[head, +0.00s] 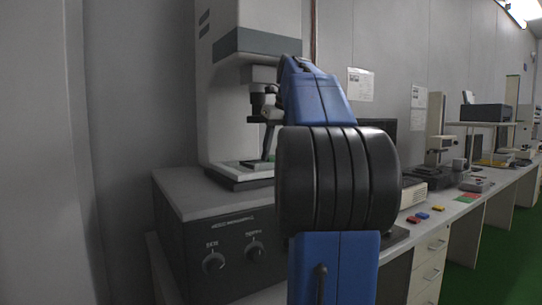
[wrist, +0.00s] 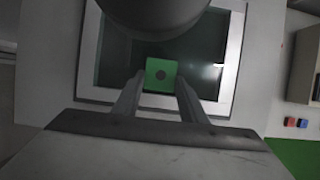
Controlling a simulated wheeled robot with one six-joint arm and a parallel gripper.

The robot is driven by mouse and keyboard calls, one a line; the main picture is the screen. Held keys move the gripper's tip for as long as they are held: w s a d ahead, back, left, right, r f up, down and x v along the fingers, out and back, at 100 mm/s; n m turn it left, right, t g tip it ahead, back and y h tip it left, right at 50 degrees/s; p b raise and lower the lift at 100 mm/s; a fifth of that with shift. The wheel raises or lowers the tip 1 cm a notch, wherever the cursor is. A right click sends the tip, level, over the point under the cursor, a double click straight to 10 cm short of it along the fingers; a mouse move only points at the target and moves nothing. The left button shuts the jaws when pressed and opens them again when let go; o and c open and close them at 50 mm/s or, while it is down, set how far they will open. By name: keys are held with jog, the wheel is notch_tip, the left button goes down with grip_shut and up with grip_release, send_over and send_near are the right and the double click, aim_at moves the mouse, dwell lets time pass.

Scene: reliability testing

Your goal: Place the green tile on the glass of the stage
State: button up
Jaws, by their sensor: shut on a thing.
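I cannot tell whether the tile touches the glass. In the head view the stage (head: 240,178) sits at the foot of the tall white instrument, and my arm hides its right part.
A dark round instrument part (wrist: 155,12) hangs over the stage, close to my fingers. Below the stage is a control box (head: 215,245) with knobs. Red (head: 414,219), blue (head: 423,214) and yellow (head: 438,207) pieces lie on the bench at the right.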

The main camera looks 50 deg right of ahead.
jog(key=shift+w+d, duration=0.2)
jog(key=shift+w, duration=0.65)
jog(key=shift+f, duration=0.7)
jog(key=shift+f, duration=0.1)
jog(key=o, duration=1.1)
jog(key=shift+s+r, duration=0.1)
jog(key=shift+r, duration=0.35)
jog(key=s+a, duration=0.1)
jog(key=s, duration=0.3)
jog(key=s+a, duration=0.1)
jog(key=s, duration=0.7)
jog(key=shift+a+r, duration=0.2)
jog(key=shift+a, duration=0.2)
